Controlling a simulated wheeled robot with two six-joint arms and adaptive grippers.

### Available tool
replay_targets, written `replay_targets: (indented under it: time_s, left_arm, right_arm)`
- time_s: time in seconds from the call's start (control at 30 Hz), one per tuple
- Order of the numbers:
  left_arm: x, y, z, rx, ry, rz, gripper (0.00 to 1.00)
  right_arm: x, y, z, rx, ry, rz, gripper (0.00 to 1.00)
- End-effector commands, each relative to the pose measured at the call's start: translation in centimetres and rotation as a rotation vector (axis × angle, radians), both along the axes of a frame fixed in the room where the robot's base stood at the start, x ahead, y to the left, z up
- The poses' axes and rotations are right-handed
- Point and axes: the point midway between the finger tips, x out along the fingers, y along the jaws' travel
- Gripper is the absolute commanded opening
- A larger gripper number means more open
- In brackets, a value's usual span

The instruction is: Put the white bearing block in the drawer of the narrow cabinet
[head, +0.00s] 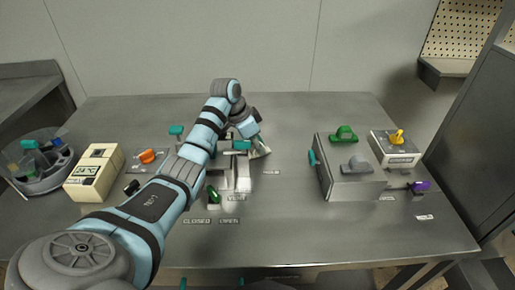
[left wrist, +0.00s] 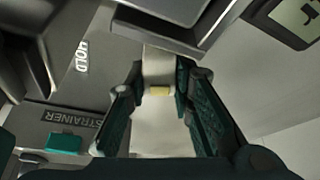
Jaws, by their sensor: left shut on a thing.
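My left arm reaches over the middle of the table, and its gripper (head: 262,143) is low near the centre. In the left wrist view the two dark teal fingers (left wrist: 158,100) are closed on a pale block (left wrist: 158,68) with a small yellow patch, which looks like the white bearing block. In the head view the block is small and partly hidden by the fingers. I cannot tell which unit is the narrow cabinet. A grey box (head: 350,187) with a teal handle on its left side stands right of centre. No open drawer is clear. My right gripper is out of view.
A cream box with a display (head: 95,173) and a round clear-walled tray (head: 40,180) are at left. A white box with a yellow knob (head: 395,150) is at right. The back of the table is clear.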

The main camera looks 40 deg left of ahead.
Motion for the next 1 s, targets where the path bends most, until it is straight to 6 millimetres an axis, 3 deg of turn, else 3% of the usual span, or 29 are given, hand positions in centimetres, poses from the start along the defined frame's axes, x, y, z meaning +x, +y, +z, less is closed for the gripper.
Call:
replay_targets:
  time_s: [0.3, 0.33, 0.43, 0.77, 0.87, 1.0]
  left_arm:
    - [0.0, 0.0, -0.2, 0.000, -0.002, 0.000, 0.00]
    - [0.1, 0.0, -0.2, 0.000, -0.002, 0.000, 0.26]
    - [0.0, 0.0, -0.2, 0.000, -0.002, 0.000, 0.41]
    - [0.1, 0.0, 0.1, 0.000, -0.002, -0.001, 0.41]
    - [-0.4, 0.3, 1.6, 0.001, -0.004, 0.001, 0.41]
    - [-1.6, 1.1, 5.2, 0.002, -0.006, 0.002, 0.41]
  right_arm:
    - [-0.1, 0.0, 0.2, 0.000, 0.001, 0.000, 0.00]
    - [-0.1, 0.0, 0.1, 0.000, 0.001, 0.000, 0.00]
    - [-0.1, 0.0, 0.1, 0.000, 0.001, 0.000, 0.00]
    - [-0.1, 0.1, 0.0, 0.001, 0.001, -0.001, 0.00]
    - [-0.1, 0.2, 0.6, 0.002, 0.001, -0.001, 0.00]
    - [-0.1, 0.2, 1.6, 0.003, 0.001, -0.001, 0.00]
